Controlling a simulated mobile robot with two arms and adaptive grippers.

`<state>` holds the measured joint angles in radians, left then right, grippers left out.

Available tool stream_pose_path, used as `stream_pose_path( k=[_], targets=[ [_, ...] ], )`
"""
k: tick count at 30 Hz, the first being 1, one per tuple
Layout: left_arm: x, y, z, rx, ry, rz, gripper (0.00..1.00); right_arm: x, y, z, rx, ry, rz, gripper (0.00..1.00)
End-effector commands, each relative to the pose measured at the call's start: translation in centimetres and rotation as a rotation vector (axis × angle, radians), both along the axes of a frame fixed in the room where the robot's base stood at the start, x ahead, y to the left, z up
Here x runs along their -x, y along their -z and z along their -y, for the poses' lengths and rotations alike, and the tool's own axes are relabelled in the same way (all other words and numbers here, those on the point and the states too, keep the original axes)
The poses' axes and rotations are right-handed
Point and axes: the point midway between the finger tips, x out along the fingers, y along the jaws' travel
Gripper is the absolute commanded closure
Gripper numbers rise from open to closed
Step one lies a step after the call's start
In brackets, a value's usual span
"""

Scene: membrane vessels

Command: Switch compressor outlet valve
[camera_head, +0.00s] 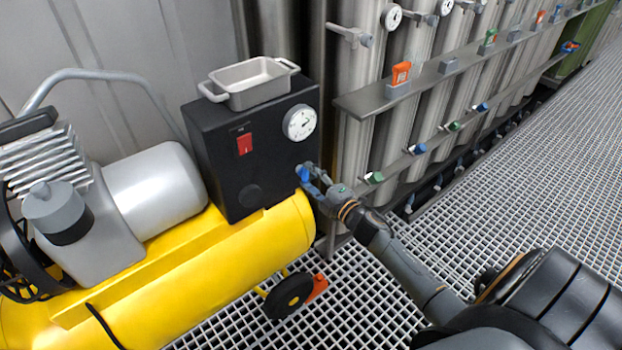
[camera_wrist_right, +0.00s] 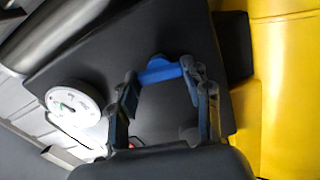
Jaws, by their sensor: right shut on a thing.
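The compressor has a yellow tank (camera_head: 215,275) and a black control box (camera_head: 240,180) with a pressure gauge (camera_head: 299,123) and a red switch (camera_head: 245,144). The blue outlet valve handle (camera_head: 303,174) is at the lower right edge of the box. My right gripper (camera_head: 312,178) reaches it from the right and is shut on it. In the right wrist view the blue handle (camera_wrist_right: 160,71) lies between the fingertips of my right gripper (camera_wrist_right: 162,80), in front of the black box. The fingers partly cover the handle. My left gripper is not in view.
A grey metal tray (camera_head: 252,84) sits on top of the control box. Steel membrane vessels (camera_head: 355,75) stand behind a rail with coloured valves, close to the right of the compressor. The grating floor (camera_head: 470,220) is clear at the right.

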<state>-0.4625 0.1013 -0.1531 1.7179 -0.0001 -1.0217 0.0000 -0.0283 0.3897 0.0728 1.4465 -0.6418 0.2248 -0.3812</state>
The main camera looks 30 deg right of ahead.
Motion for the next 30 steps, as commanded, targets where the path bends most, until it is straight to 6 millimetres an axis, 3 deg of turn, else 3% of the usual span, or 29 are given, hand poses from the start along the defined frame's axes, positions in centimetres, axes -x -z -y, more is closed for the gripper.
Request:
stream_pose_path(
  k=[11, 12, 15, 25, 30],
  targets=[
    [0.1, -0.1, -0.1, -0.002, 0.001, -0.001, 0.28, 0.0, 0.1, -0.1, 0.009, -0.002, -0.001, 0.83],
    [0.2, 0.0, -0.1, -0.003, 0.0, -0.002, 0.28, 0.0, 0.1, -0.1, 0.01, -0.002, -0.001, 0.47],
    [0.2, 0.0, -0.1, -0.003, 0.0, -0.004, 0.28, 0.0, 0.1, -0.1, 0.009, -0.001, -0.001, 0.28],
    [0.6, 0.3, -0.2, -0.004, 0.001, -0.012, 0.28, 0.2, 0.1, 0.0, 0.006, 0.0, -0.001, 0.28],
    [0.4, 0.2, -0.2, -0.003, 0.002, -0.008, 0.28, 2.0, 0.2, 0.1, 0.006, 0.0, -0.002, 0.28]
  ],
)
